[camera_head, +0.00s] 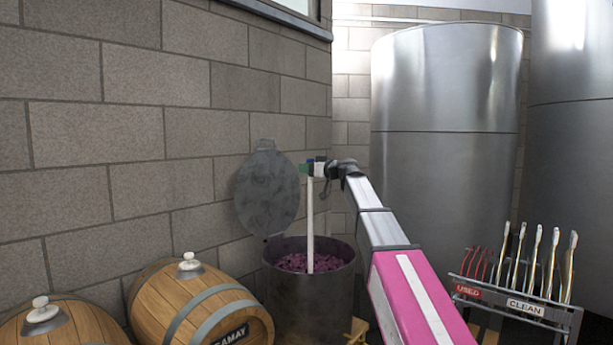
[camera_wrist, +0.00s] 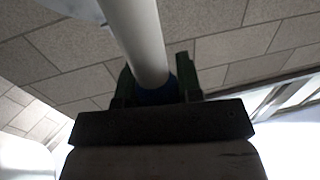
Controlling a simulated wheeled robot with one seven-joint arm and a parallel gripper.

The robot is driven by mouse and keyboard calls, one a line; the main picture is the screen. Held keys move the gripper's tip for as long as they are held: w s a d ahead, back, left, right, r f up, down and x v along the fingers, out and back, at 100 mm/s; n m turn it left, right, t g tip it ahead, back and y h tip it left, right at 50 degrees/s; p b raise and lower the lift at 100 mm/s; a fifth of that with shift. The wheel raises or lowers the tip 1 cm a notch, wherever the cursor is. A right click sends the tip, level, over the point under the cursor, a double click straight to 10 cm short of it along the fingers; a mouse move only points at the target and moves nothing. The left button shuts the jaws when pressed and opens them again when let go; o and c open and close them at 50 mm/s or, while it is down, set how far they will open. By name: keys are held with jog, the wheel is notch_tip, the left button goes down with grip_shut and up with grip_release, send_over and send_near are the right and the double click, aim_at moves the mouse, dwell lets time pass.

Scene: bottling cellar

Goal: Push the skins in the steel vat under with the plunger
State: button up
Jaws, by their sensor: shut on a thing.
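The steel vat (camera_head: 310,305) stands open against the wall, with its round grey lid (camera_head: 267,192) tipped up behind it. Purple skins (camera_head: 292,262) show inside, below the rim. My gripper (camera_head: 309,168) is above the vat and shut on the plunger (camera_head: 310,225), a white upright pole with a blue band at the grip. In the wrist view the dark green fingers (camera_wrist: 158,88) sit on either side of the pole (camera_wrist: 138,40) at the blue band. The pole's lower end meets the skins or is sunk in them; its foot is hidden.
Wooden barrels (camera_head: 180,300) with white bungs stand left of the vat. A rack (camera_head: 520,305) at the right has red tools on its USED side and pale-handled ones on its CLEAN side. Large steel tanks (camera_head: 445,130) stand behind. A block wall (camera_head: 120,130) runs along the left.

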jog(key=shift+r, duration=2.35)
